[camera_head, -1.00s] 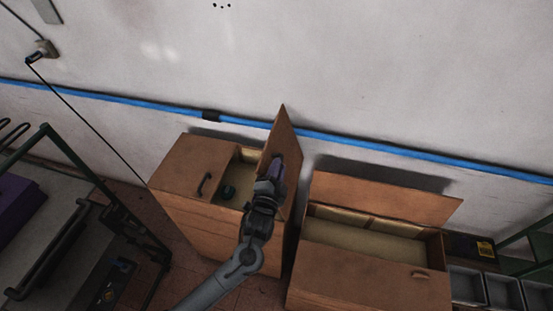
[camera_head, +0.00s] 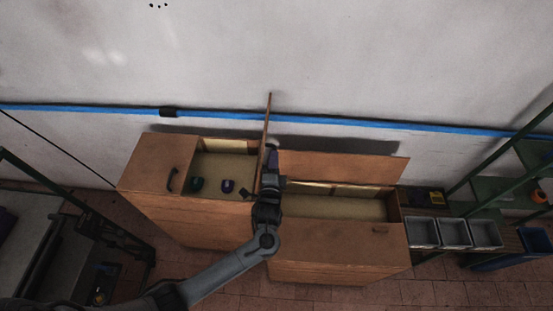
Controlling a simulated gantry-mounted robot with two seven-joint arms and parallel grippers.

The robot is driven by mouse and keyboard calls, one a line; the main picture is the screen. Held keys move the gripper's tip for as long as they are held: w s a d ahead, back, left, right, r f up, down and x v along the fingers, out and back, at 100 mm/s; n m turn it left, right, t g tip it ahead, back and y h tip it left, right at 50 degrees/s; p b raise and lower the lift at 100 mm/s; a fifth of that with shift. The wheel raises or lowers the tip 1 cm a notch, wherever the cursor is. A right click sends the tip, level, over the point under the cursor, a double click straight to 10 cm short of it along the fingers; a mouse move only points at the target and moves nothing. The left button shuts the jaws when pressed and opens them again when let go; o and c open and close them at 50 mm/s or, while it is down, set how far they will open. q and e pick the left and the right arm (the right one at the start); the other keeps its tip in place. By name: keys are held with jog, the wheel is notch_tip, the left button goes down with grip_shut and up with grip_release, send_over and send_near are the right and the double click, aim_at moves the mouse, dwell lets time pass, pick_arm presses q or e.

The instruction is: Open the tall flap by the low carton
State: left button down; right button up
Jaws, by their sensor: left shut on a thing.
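The tall flap (camera_head: 266,122) is a thin brown panel standing up at the right side of the left wooden box (camera_head: 150,165), seen almost edge-on. My left gripper (camera_head: 271,158) is shut at its right-hand face, apparently on its handle, which the fingers hide. The left box's open compartment shows a pale floor with a dark green cup (camera_head: 196,184) and a purple cup (camera_head: 228,186). The right wooden box (camera_head: 335,243) has a wide flap (camera_head: 340,167) raised at the back. I cannot tell which box is the low carton. My right gripper is out of view.
Grey bins (camera_head: 453,233) and a green rack (camera_head: 500,170) stand at the right. A dark-framed cart (camera_head: 75,240) stands at the lower left. The wall with a blue pipe (camera_head: 330,122) runs close behind the boxes.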

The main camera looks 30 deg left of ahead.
pick_arm(q)
jog(key=shift+s+a+f, duration=0.1)
jog(key=shift+a+f, duration=0.15)
jog(key=shift+f, duration=0.1)
jog(key=c, duration=1.1)
grip_release()
jog(key=shift+a, duration=0.1)
jog(key=shift+r, duration=0.15)
jog(key=shift+d, duration=0.2)
jog(key=b+v, duration=0.1)
jog(key=v, duration=0.9)
jog(key=shift+s+d, duration=0.1)
jog(key=shift+s, duration=0.25)
